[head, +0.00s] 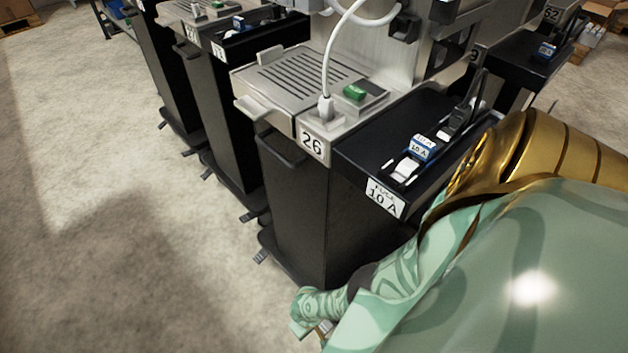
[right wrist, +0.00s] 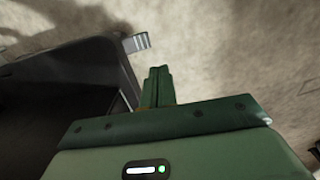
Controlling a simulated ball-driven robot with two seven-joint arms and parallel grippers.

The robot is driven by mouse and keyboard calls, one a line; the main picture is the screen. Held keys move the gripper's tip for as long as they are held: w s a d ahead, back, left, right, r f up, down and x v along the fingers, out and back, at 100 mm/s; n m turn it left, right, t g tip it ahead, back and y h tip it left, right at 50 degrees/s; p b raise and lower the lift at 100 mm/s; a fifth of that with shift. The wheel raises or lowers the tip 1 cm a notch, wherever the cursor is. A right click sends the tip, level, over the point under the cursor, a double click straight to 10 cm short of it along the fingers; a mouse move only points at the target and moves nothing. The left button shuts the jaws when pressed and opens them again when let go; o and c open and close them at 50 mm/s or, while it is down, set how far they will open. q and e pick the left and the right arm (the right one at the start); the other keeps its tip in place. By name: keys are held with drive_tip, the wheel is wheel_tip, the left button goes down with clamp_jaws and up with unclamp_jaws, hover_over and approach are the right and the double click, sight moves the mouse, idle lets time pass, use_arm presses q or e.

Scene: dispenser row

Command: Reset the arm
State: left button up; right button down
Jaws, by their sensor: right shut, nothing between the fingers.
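My right arm (head: 490,260), pale green with gold bands, fills the lower right of the head view. It reaches down in front of the dispenser row, and its end shows low at the bottom middle. In the right wrist view my right gripper (right wrist: 159,84) has its two green fingers together with nothing between them. It points at the bare floor, with the dark base of a dispenser to its left. My left gripper is not in view.
The dispenser marked 26 (head: 313,143) stands close to my arm, with a white cable plugged into its top. A black side tray (head: 378,140) holds a blue-labelled fuse box (head: 421,148). More dispensers stand behind. The floor (head: 110,240) at left is clear.

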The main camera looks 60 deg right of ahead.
idle(0.6)
